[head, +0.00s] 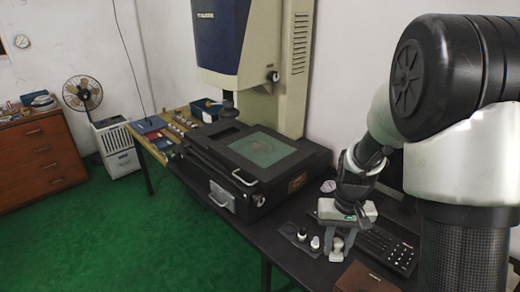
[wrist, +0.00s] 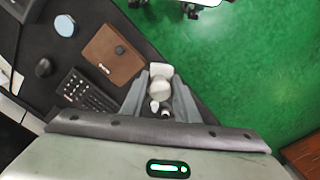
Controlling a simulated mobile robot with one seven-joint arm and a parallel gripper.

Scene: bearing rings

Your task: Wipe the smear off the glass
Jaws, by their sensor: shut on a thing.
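The glass (head: 275,147) is a green-tinted plate set in the top of the black stage of the large machine. A brownish smear (head: 260,151) shows near its middle. My gripper (head: 337,255) points down over the front part of the black table, to the right of and nearer than the glass. It is shut on a small whitish thing, which also shows between the fingers in the wrist view (wrist: 158,90). The fingers hide part of it, and I cannot tell exactly what it is. A crumpled pale pinkish thing (head: 328,186), perhaps a cloth, lies behind my gripper.
Small bottles (head: 302,234) stand just left of my gripper. A keyboard (head: 386,246) lies to its right, and a brown notebook (head: 366,279) near the front edge. The stage (head: 225,169) has protruding handles. The machine's head (head: 228,100) hangs above the stage's back.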

